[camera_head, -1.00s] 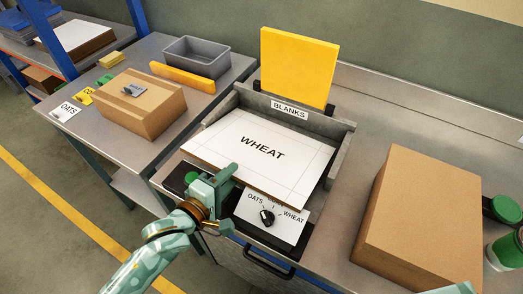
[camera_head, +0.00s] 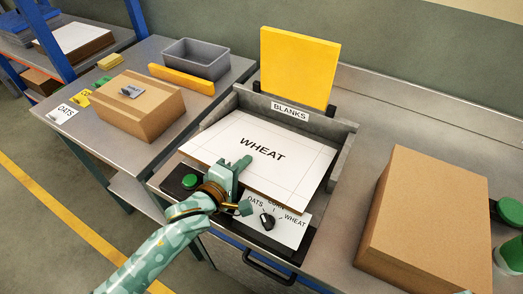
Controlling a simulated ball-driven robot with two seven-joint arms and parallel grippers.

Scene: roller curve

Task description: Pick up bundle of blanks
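The bundle of blanks (camera_head: 290,172) is a white sheet-topped stack printed WHEAT, lying in the grey holder labelled BLANKS (camera_head: 290,109). Its front edge overhangs the dial panel. My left gripper (camera_head: 241,186) is at the bundle's front left edge. One finger lies over the white top, and the other shows below the front edge. The fingers look spread apart around the edge; whether they touch the bundle I cannot tell.
A dial (camera_head: 267,221) marked OATS, CORN and WHEAT sits in front, with a green button (camera_head: 191,181) left of it. A large cardboard box (camera_head: 425,215) stands to the right. A yellow board (camera_head: 299,66) rises behind the holder. A smaller carton (camera_head: 127,107) is on the left table.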

